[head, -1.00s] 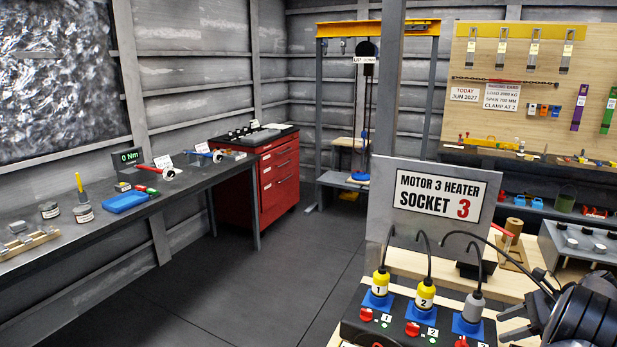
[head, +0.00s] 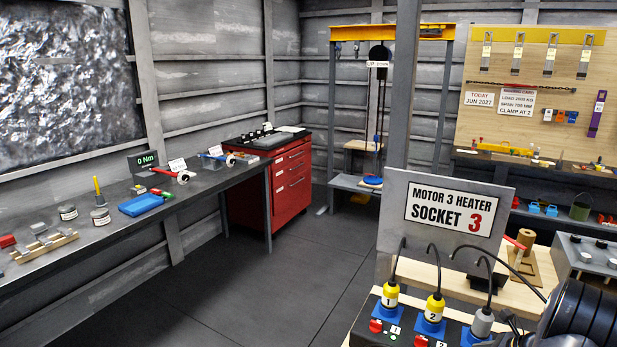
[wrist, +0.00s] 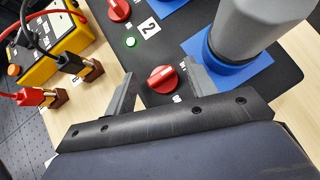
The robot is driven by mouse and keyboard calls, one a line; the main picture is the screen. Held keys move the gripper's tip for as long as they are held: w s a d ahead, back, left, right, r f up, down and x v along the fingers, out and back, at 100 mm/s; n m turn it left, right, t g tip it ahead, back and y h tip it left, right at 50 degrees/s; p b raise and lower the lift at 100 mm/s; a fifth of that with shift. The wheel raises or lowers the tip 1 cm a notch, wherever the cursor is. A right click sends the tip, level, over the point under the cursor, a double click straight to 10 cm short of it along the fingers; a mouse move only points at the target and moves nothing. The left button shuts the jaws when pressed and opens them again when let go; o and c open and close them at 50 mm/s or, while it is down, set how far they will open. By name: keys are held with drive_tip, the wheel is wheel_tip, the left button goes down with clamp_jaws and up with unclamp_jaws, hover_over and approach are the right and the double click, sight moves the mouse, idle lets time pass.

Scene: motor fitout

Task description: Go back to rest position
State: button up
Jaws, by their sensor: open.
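My gripper (wrist: 158,90) shows in the wrist view with its two fingers apart and nothing between them. It is above the socket panel (wrist: 110,50), and a red knob (wrist: 162,79) shows between the fingertips. A grey plug (wrist: 248,28) stands on a blue socket base (wrist: 252,68) beside the right finger. In the head view my dark arm fills the lower right corner, and the gripper is out of the frame. The grey plug (head: 482,323) stands at the right end of the panel, beside two yellow plugs (head: 434,306) numbered 1 and 2.
A sign (head: 445,213) reading "Motor 3 heater socket 3" stands behind the panel. In the wrist view a yellow meter (wrist: 45,48) with red and black leads lies at left.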

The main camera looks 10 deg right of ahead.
drive_tip(key=m+h, duration=0.2)
drive_tip(key=m+t+h+p, duration=0.1)
drive_tip(key=m, duration=0.1)
drive_tip(key=shift+s+a, duration=0.1)
drive_tip(key=shift+a, duration=0.15)
drive_tip(key=m+h, duration=0.2)
drive_tip(key=m, duration=0.1)
drive_tip(key=shift+a+m+h+b, duration=0.15)
drive_tip(key=shift+m+h+b, duration=0.15)
drive_tip(key=shift+b, duration=0.05)
drive_tip(key=m+h+b, duration=0.2)
drive_tip(key=shift+a+f+m+g+b, duration=0.1)
drive_tip(key=shift+f+m+g+b, duration=0.05)
drive_tip(key=shift+m+g+b, duration=0.2)
drive_tip(key=m+h+b, duration=0.1)
drive_tip(key=b, duration=0.1)
drive_tip(key=m+g+h+b, duration=0.1)
drive_tip(key=m+b, duration=0.1)
drive_tip(key=shift+w+a, duration=0.15)
drive_tip(key=shift+w, duration=0.05)
drive_tip(key=shift+s+r+m+h+b, duration=0.1)
drive_tip(key=shift+r+m+h+b, duration=0.1)
drive_tip(key=shift+m+h+b, duration=0.15)
drive_tip(key=shift+p+v, duration=0.4)
drive_tip(key=shift+v, duration=0.7)
drive_tip(key=shift+s+a+r, duration=0.1)
drive_tip(key=shift+s+r, duration=0.05)
drive_tip(key=shift+r, duration=0.1)
drive_tip(key=shift+a, duration=0.1)
